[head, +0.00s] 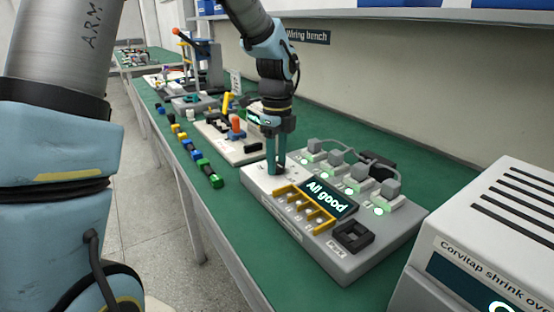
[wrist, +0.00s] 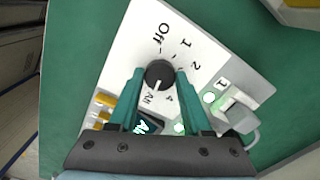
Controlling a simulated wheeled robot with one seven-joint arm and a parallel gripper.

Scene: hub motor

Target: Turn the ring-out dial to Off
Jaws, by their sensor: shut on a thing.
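The ring-out dial (wrist: 160,72) is a round black knob on the white top of a grey tester box. My gripper (wrist: 160,77) is shut on it, one teal finger on each side. Labels around it read Off, 1, 2, 4 and All; Off is at the far side, All near the left finger. A pale mark on the knob's near edge seems to face All, but it is small. In the head view my gripper (head: 277,170) reaches down to the box's back left, and the fingers mostly hide the dial. The tester's screen (head: 327,196) reads "All good".
Several grey plugs with lit green lamps (head: 379,211) and cables stand along the tester's right side. A black socket (head: 353,236) is at its front. A white shrink oven (head: 490,240) stands at the right. Small coloured blocks (head: 209,173) lie along the green bench's left edge.

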